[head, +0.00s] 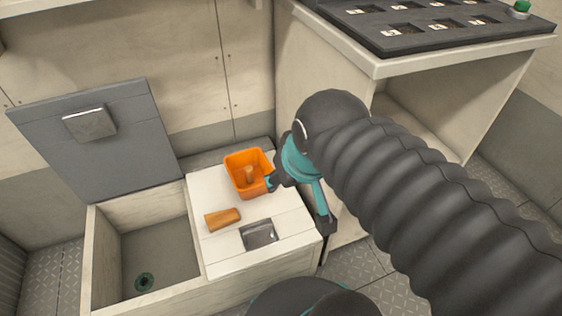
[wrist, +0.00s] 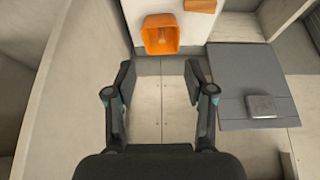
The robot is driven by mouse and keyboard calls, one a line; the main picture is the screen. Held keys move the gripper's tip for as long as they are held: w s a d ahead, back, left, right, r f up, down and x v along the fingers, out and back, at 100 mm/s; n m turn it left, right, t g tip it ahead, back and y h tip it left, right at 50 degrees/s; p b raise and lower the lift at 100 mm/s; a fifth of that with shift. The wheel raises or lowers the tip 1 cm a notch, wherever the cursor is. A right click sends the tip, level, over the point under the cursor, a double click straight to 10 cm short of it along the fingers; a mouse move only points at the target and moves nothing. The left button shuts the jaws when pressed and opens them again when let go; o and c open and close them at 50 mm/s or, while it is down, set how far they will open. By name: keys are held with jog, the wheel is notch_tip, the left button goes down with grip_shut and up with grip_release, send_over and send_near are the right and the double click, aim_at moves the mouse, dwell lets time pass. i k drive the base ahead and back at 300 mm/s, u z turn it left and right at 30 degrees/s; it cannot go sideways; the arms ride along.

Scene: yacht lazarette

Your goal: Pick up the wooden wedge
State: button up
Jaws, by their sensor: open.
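The wooden wedge (head: 222,218) is an orange-brown block lying on the white locker top, left of the metal latch. In the wrist view the wedge (wrist: 200,5) is cut by the top edge, right of the orange bin. My gripper (wrist: 159,78) is open and empty, its two dark fingers apart. In the head view it hangs to the right of the bin, partly hidden by my arm, apart from the wedge.
An orange bin (head: 233,164) holding a small wooden piece (head: 249,175) stands behind the wedge. Left is an open compartment (head: 165,248) with its grey lid (head: 95,140) raised. A metal latch (head: 259,234) lies at the front. A counter (head: 420,62) overhangs at right.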

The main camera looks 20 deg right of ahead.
aim_at(215, 221)
jog(key=z, duration=0.05)
jog(key=k, duration=0.5)
jog(key=u, duration=1.25)
jog(key=k, duration=1.1)
jog(key=z, duration=1.2)
jog(key=i, duration=0.5)
